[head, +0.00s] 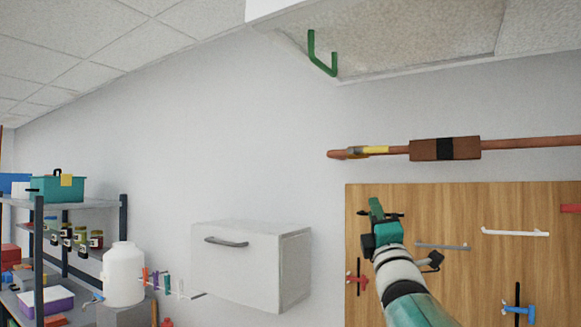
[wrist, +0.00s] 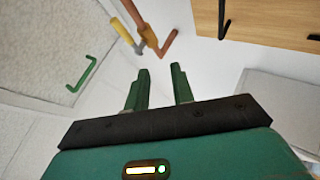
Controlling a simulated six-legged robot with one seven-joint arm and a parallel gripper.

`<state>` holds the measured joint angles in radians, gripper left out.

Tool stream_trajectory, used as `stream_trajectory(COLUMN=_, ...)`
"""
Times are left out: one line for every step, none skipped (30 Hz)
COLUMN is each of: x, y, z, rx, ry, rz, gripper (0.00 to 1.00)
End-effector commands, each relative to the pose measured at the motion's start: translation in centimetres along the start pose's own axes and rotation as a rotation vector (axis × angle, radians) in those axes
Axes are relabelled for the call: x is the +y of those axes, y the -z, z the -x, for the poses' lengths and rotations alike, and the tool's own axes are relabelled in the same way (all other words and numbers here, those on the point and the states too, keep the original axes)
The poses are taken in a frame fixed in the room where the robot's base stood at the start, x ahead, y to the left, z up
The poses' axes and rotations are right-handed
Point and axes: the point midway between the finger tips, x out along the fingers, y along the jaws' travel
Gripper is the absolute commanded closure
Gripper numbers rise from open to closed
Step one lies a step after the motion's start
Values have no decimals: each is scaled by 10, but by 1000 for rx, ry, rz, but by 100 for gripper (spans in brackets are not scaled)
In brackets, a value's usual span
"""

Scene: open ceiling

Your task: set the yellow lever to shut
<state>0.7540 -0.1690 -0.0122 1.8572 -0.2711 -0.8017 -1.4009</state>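The yellow lever (head: 373,149) lies roughly along the copper pipe (head: 545,142) near its left end, high on the wall. In the wrist view the lever (wrist: 122,31) angles beside the pipe (wrist: 132,12), close to an orange fitting and a grey stem. My gripper (head: 378,208) is below the lever, in front of the wooden board's upper left corner. In the wrist view its two green fingers (wrist: 160,68) are apart with nothing between them. The lever is beyond the fingertips, up and to the left, not touched.
A wooden board (head: 450,205) with hooks and small handles is behind my arm. A green handle (head: 320,62) hangs from the ceiling panel. A white cabinet (head: 245,268) is on the wall, left of my arm. Shelves (head: 85,204) stand far left. The wall around the lever is clear.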

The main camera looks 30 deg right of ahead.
Motion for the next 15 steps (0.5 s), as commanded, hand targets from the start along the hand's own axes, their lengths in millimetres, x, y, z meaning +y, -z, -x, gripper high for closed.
stream_trajectory(x=8, y=-17, z=-5, rx=-9, ry=-68, rz=93, gripper=76)
stream_trajectory(x=15, y=-24, z=-7, rx=-13, ry=-106, rz=143, gripper=76)
stream_trajectory(x=21, y=-32, z=-8, rx=-18, ry=-147, rz=197, gripper=76)
stream_trajectory(x=25, y=-36, z=-8, rx=-21, ry=-173, rz=230, gripper=76)
stream_trajectory(x=29, y=-40, z=-8, rx=-24, ry=-193, rz=256, gripper=76)
stream_trajectory(x=32, y=-43, z=-8, rx=-27, ry=-212, rz=282, gripper=76)
stream_trajectory(x=34, y=-44, z=-9, rx=-27, ry=-222, rz=294, gripper=76)
stream_trajectory(x=35, y=-44, z=-10, rx=-28, ry=-229, rz=302, gripper=76)
stream_trajectory(x=37, y=-45, z=-12, rx=-28, ry=-233, rz=307, gripper=76)
stream_trajectory(x=38, y=-44, z=-14, rx=-28, ry=-234, rz=308, gripper=76)
stream_trajectory(x=38, y=-44, z=-17, rx=-28, ry=-234, rz=308, gripper=76)
stream_trajectory(x=40, y=-44, z=-22, rx=-28, ry=-233, rz=307, gripper=76)
stream_trajectory(x=41, y=-44, z=-26, rx=-28, ry=-233, rz=306, gripper=76)
stream_trajectory(x=42, y=-43, z=-31, rx=-28, ry=-234, rz=305, gripper=76)
stream_trajectory(x=43, y=-43, z=-38, rx=-28, ry=-232, rz=304, gripper=76)
